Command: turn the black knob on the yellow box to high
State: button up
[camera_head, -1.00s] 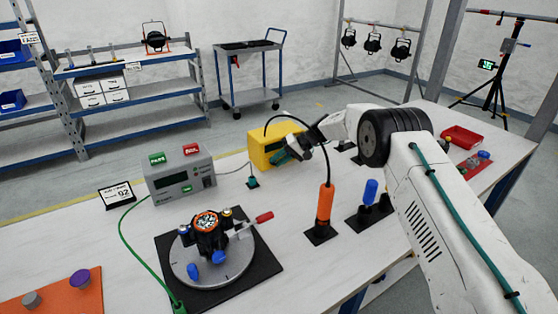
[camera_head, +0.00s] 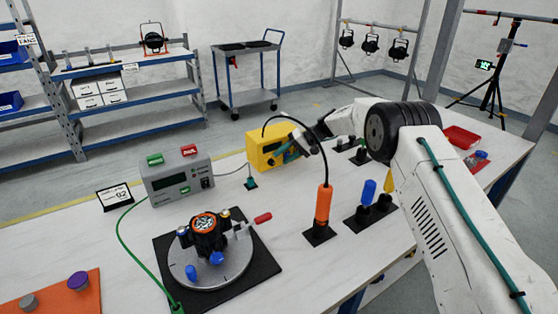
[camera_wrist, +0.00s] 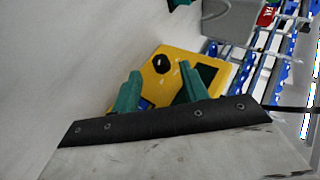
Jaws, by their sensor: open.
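The yellow box (camera_head: 259,147) stands at the back of the bench, left of my gripper; my gripper hides part of its right side. In the wrist view the yellow box (camera_wrist: 181,57) shows its face, with the round black knob (camera_wrist: 161,63) at upper left and a dark panel (camera_wrist: 207,74) to its right. My gripper (camera_wrist: 160,71) has its two teal fingers spread, with the knob just beyond the gap between their tips. The fingers look apart from the knob. I cannot make out the knob's setting. In the head view my gripper (camera_head: 293,150) is beside the box.
A grey meter box (camera_head: 178,180) with green and red buttons stands left of the yellow box. An orange-handled tool (camera_head: 323,205) with a black cable stands in front. A turntable (camera_head: 210,262) holds a black lamp part. Blue-topped plugs (camera_head: 369,190) stand right of the tool.

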jog(key=v, duration=0.4)
jog(key=shift+d+r, duration=0.1)
